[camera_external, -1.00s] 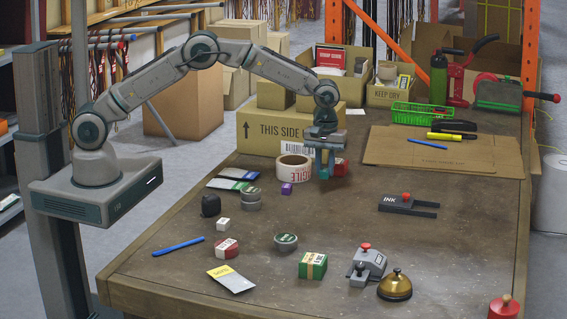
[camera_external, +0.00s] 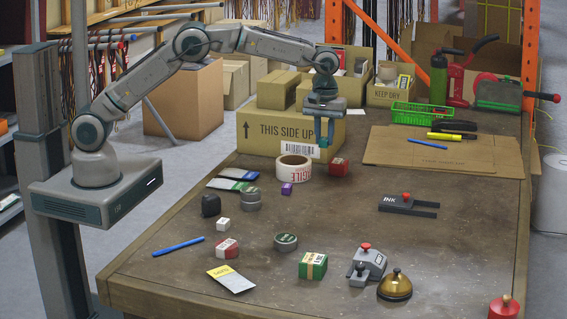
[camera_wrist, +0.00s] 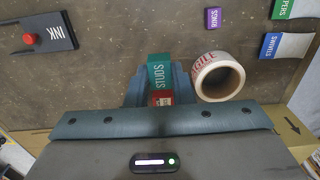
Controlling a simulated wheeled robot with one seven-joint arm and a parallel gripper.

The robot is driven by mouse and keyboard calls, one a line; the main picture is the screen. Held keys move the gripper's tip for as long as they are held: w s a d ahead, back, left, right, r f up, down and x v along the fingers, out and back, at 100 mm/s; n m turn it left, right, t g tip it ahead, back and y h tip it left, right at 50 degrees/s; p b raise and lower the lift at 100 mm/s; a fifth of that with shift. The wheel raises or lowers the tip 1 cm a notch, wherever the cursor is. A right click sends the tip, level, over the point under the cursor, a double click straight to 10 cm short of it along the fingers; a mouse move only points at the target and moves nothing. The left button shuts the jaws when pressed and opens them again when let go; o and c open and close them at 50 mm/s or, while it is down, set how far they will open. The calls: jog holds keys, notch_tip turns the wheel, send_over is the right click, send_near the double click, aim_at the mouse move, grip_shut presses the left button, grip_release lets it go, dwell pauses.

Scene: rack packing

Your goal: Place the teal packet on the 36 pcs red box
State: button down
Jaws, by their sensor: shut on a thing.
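My gripper (camera_external: 325,130) is shut on the teal packet (camera_external: 323,142) and holds it clear of the table. In the wrist view the packet (camera_wrist: 160,72) reads "STUDS" and sits between the fingers. A small red box (camera_external: 339,167) rests on the table below and slightly right of the gripper in the external view. A red box face (camera_wrist: 161,98) with a pale label shows between the fingers in the wrist view, partly hidden. Another red box with a white label (camera_external: 226,249) stands at the front left. I cannot read "36 pcs" on either.
A tape roll (camera_external: 293,168) stands left of the nearer red box, with a purple box (camera_external: 287,188) beside it. A large carton (camera_external: 270,133) is behind. The ink stamp (camera_external: 405,202) lies to the right. The table's middle is mostly clear.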

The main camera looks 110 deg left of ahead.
jog(key=a, duration=0.4)
jog(key=p, duration=0.4)
send_over(339, 161)
notch_tip(339, 161, down, 6)
jog(key=shift+r, duration=0.15)
jog(key=shift+f, duration=2.2)
jog(key=c, duration=1.3)
grip_release()
jog(key=shift+o, duration=0.2)
notch_tip(339, 161, up, 12)
jog(key=p, duration=0.2)
jog(key=shift+r, duration=0.15)
